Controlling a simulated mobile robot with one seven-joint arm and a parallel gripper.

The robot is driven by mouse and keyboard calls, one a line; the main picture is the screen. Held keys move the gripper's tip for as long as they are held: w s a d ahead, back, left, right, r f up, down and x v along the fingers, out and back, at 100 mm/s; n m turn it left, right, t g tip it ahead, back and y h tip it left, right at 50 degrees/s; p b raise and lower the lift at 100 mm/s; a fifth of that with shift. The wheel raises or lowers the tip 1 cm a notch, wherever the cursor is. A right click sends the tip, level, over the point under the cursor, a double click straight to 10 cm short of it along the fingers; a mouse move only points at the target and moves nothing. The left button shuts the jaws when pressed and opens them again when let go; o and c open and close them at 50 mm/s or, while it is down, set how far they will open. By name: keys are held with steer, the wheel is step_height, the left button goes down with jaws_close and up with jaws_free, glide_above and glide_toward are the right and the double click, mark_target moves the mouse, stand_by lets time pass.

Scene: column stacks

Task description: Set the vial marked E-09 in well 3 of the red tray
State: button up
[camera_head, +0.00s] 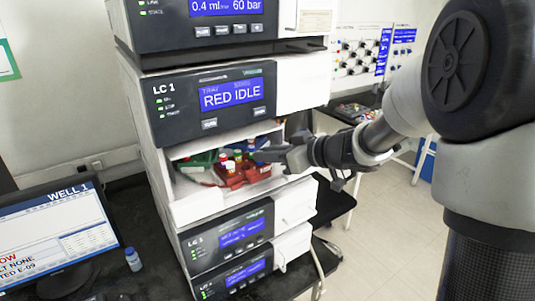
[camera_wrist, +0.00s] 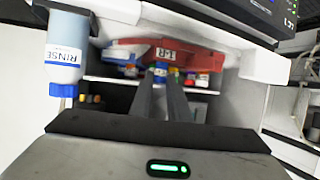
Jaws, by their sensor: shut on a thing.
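The red tray (camera_head: 232,182) sits in the open bay of the instrument marked RED IDLE. It holds several small vials with coloured caps. The red tray also shows in the wrist view (camera_wrist: 197,57), where the picture is upside down. My gripper (camera_head: 260,156) reaches into the bay from the right, over the tray's right side. In the wrist view my gripper (camera_wrist: 161,84) is shut on a blue-capped vial (camera_wrist: 160,71) at its fingertips, close to the tray. I cannot read an E-09 mark on any vial. The well numbers are too small to read.
A green tray (camera_head: 190,161) lies left of the red tray. The bay's walls and front lip are close around my gripper. A RINSE bottle (camera_wrist: 65,50) shows in the wrist view. A monitor (camera_head: 58,240) reading WELL 1 and E-09 and a small blue-capped bottle (camera_head: 133,260) stand at lower left.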

steer(key=o, duration=0.9)
